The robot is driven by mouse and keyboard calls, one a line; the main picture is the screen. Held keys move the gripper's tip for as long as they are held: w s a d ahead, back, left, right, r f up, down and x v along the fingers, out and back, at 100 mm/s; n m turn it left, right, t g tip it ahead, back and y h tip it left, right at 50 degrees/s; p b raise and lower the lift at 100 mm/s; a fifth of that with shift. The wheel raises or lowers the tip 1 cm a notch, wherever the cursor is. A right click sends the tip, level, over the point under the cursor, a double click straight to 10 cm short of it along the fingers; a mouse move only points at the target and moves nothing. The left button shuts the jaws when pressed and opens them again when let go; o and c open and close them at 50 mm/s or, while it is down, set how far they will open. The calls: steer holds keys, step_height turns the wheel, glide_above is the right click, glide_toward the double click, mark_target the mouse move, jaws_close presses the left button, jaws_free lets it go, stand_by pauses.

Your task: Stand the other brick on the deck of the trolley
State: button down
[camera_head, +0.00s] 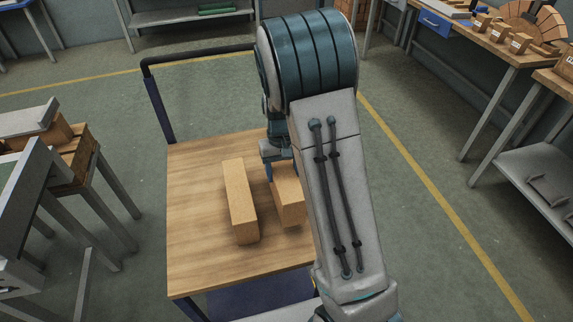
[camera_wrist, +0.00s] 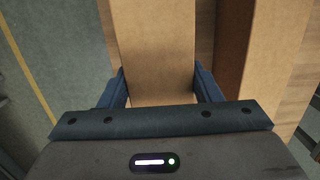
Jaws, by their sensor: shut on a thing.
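Two tan bricks are at the wooden deck (camera_head: 195,235) of the trolley. One brick (camera_head: 240,200) lies lengthwise on the deck, left of my arm. The held brick (camera_head: 289,200) is just right of it, roughly parallel and partly hidden by my arm. My gripper (camera_head: 275,158) is shut on this brick. In the wrist view the held brick (camera_wrist: 155,45) sits between the fingers of my gripper (camera_wrist: 161,88), and the first brick (camera_wrist: 268,60) is to its right with a narrow gap. I cannot tell whether the held brick touches the deck.
The trolley's dark handle (camera_head: 205,58) rises at the far side. A bench with bricks (camera_head: 80,150) stands at left. A workbench (camera_head: 490,45) with wooden pieces and a grey-shelved table (camera_head: 535,165) stand at right. The deck's left and front parts are bare.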

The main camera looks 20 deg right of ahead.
steer(key=shift+f, duration=1.5)
steer(key=shift+f, duration=0.1)
steer(key=shift+c, duration=2.2)
jaws_free()
steer(key=shift+f, duration=0.1)
steer(key=r, duration=0.4)
steer(key=w+r, duration=0.1)
steer(key=r, duration=0.6)
steer(key=shift+w+r, duration=0.2)
steer(key=shift+r, duration=0.45)
steer(key=s+r+t, duration=0.2)
steer(key=s+r, duration=0.1)
steer(key=s, duration=0.8)
steer(key=s+r+t, duration=0.2)
steer(key=s+r, duration=0.2)
steer(key=s, duration=0.7)
steer(key=shift+r, duration=0.2)
